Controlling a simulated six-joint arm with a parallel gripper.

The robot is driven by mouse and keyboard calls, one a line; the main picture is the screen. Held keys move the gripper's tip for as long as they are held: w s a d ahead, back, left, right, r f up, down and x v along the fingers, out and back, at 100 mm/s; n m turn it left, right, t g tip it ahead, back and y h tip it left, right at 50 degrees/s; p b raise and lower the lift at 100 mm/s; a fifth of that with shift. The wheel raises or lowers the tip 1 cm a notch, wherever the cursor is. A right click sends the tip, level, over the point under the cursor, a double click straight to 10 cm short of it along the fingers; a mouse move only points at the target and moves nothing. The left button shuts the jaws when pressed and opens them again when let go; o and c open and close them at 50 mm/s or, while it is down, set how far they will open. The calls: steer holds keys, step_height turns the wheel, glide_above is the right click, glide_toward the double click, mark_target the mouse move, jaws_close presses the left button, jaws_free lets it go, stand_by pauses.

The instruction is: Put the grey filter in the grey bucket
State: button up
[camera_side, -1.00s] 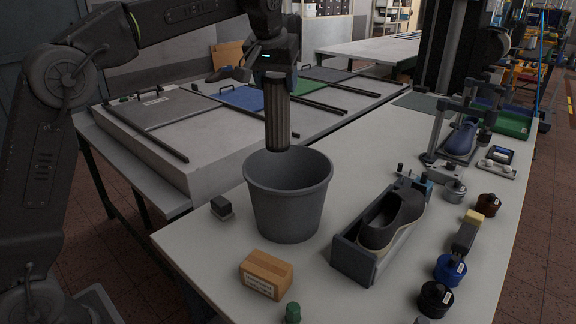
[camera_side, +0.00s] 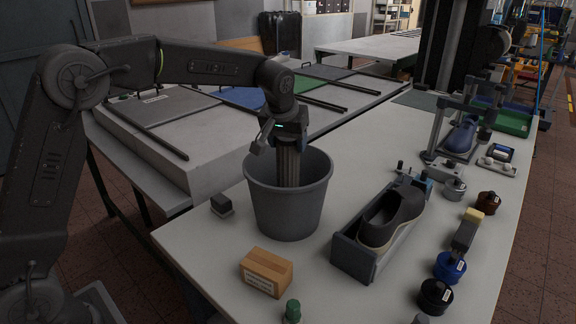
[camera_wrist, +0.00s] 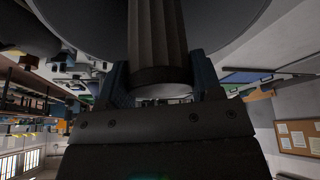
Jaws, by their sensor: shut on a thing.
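The grey bucket (camera_side: 287,215) stands upright on the table. The grey filter (camera_side: 289,166) is a ribbed cylinder, held upright with its lower part inside the bucket; its lower end is hidden by the bucket wall. My gripper (camera_side: 288,143) is at the filter's top, just above the bucket's rim, and is shut on it. In the wrist view the filter (camera_wrist: 158,40) sits between the two fingers of my gripper (camera_wrist: 162,82), and the dark bucket (camera_wrist: 90,25) surrounds it.
A brown box (camera_side: 266,271) and a small black block (camera_side: 221,205) are near the bucket. A shoe (camera_side: 391,217) in a grey holder stands to its right. Several jars, including a blue one (camera_side: 449,267), line the right edge. A raised bench (camera_side: 215,150) lies behind.

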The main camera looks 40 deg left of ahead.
mark_target(288, 168)
step_height(288, 168, down, 7)
steer(key=shift+f, duration=0.25)
stand_by(0.3)
steer(key=o, duration=1.4)
steer(key=shift+f, duration=0.1)
steer(key=v, duration=1.2)
steer(key=shift+r, duration=0.25)
steer(key=s+f+m+t+h, duration=0.1)
steer(key=s+m, duration=0.3)
steer(key=s, duration=2.5)
steer(key=shift+s+a+f+h, duration=0.2)
steer(key=shift+f+h, duration=0.2)
